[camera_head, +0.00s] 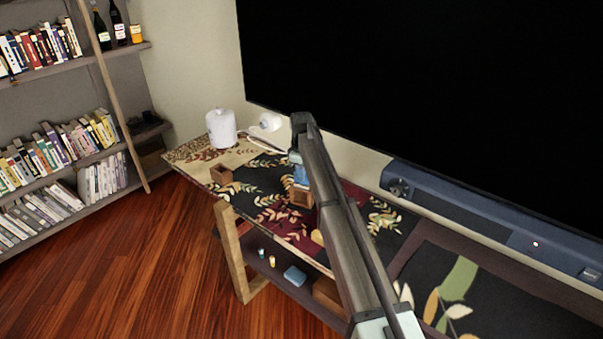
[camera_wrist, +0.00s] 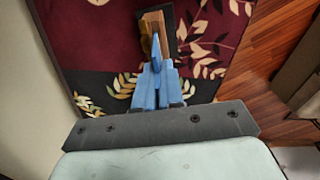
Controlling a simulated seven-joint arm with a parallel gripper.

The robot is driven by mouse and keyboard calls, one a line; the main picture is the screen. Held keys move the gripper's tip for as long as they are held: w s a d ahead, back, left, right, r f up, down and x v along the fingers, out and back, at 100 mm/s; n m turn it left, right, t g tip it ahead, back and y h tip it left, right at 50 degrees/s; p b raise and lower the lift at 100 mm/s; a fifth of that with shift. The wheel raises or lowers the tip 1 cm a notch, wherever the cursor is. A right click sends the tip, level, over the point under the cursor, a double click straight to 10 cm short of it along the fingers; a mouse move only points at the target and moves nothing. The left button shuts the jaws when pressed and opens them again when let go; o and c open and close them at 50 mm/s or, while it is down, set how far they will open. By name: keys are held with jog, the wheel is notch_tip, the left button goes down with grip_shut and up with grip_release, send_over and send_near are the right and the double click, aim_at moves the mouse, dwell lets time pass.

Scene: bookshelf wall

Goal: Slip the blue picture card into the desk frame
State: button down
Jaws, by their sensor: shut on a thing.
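My gripper (camera_wrist: 157,68) is shut, its blue fingers meeting at a narrow tip. The blue picture card appears to be between the fingertips, seen nearly edge-on, so its face and outline are hard to tell. In the head view, blue shows at my gripper (camera_head: 299,172), partly behind my arm. A brown wooden piece with a dark side, seemingly the desk frame (camera_wrist: 157,20), lies just beyond the fingertips in the wrist view. In the head view a small brown wooden thing (camera_head: 299,197) is right under my gripper. Whether card and frame touch is unclear.
The leaf-patterned table top (camera_head: 245,192) holds a small wooden box (camera_head: 221,174), a white canister (camera_head: 221,127) and a round white thing (camera_head: 270,122). A large black screen (camera_head: 430,90) and a dark blue bar (camera_head: 480,219) line the back. A blue box (camera_head: 294,275) sits on the lower shelf.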

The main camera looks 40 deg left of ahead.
aim_at(302, 189)
jog(key=shift+f, duration=1.95)
jog(key=c, duration=0.8)
grip_release()
jog(key=shift+r, duration=0.2)
jog(key=shift+r, duration=3.4)
